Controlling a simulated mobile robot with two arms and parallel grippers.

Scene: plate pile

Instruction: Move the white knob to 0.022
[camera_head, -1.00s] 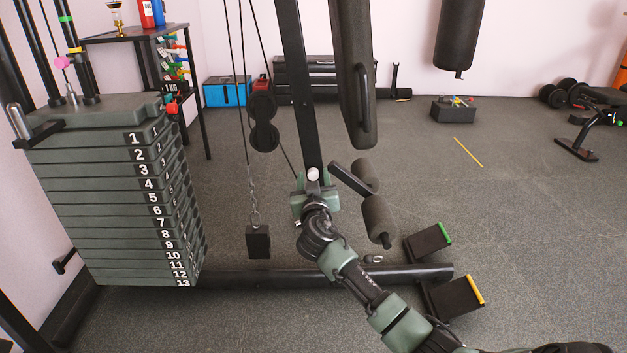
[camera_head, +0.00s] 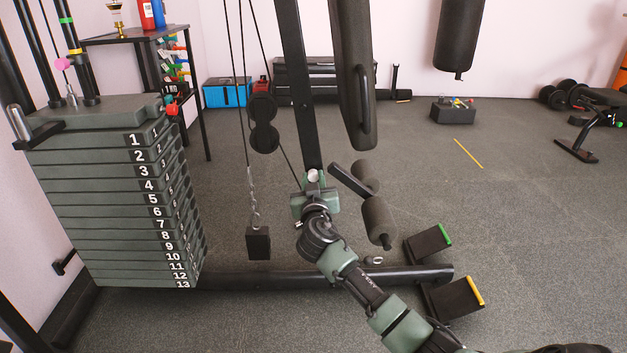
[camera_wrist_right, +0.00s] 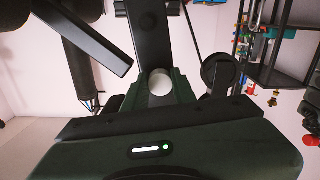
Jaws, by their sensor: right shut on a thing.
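The white knob (camera_head: 313,176) sits on the slanted black post (camera_head: 300,110) of the weight machine. In the right wrist view the knob (camera_wrist_right: 160,82) shows as a pale round thing between my dark green fingers. My right gripper (camera_head: 314,184) is at the knob and shut on it; the fingers hide its lower part. The right gripper (camera_wrist_right: 160,88) also fills the lower part of the wrist view. No left gripper shows in these frames.
A numbered weight stack (camera_head: 115,200) stands at the left. A padded seat back (camera_head: 350,70) and foam rollers (camera_head: 378,218) are close to the right of the post. A black base bar (camera_head: 240,279) runs along the floor.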

